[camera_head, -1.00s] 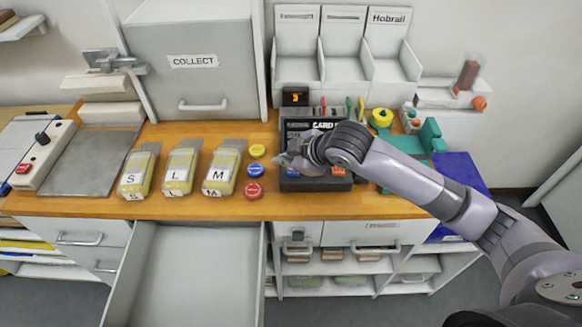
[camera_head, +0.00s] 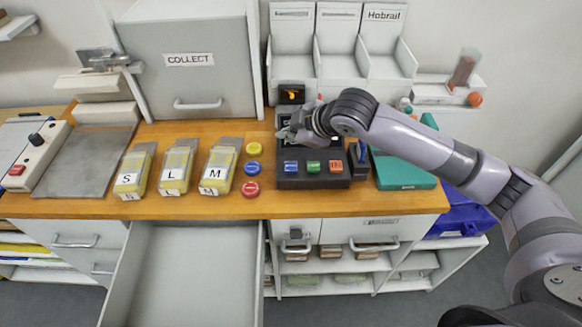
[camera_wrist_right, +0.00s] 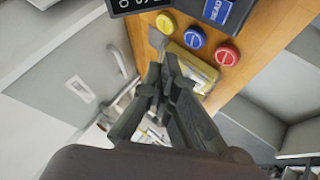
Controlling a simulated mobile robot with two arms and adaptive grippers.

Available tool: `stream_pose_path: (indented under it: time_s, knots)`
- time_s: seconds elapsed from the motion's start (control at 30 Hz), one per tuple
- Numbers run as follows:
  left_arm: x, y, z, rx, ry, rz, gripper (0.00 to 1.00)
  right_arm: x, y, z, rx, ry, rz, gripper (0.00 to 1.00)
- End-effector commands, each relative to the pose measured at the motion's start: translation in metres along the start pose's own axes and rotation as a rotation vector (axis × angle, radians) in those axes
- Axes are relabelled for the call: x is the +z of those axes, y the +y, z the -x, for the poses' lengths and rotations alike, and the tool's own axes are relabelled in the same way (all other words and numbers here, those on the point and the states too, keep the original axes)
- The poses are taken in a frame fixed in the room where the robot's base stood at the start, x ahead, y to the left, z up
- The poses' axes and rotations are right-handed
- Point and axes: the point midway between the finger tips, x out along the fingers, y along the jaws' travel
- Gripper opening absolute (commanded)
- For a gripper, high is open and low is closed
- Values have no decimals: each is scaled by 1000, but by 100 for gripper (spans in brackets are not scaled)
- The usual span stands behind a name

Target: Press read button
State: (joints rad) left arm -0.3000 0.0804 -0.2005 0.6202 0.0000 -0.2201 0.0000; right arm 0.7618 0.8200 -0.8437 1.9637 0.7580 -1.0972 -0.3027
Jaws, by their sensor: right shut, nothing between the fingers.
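A dark device (camera_head: 313,182) stands on the wooden counter with a blue button (camera_head: 291,167), a green button (camera_head: 313,167) and an orange button (camera_head: 336,167) in a row. In the right wrist view the blue button (camera_wrist_right: 218,10) reads READ. My right gripper (camera_head: 284,134) is shut and empty, behind the button row and over the device's back part, whose label it partly hides. It appears apart from the buttons. In the right wrist view its fingertips (camera_wrist_right: 165,65) are together. My left gripper is not in view.
Yellow (camera_head: 253,148), blue (camera_head: 251,167) and red (camera_head: 250,188) round buttons lie left of the device. S, L and M packs (camera_head: 173,168) stand further left. A small display (camera_head: 292,94) is behind. An open drawer (camera_head: 190,270) juts out in front. A teal box (camera_head: 403,172) is right.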

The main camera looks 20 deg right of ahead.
Motion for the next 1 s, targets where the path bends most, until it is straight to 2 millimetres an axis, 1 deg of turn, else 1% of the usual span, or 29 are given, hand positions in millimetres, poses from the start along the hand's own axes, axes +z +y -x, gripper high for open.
stream_pose_path:
  time_s: [0.03, 0.47, 0.53, 0.7, 1.0]
  knots:
    - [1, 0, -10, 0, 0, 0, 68, 5, -5, -7, 0, 0, 0, 0]
    - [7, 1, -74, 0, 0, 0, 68, 31, -31, -42, 1, 1, 1, 0]
    - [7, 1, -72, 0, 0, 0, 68, 33, -33, -45, -2, -1, -1, 0]
    - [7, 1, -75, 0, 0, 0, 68, 40, -39, -54, 0, 0, 0, 0]
    - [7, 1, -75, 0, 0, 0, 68, 40, -40, -56, 0, 0, 0, 0]
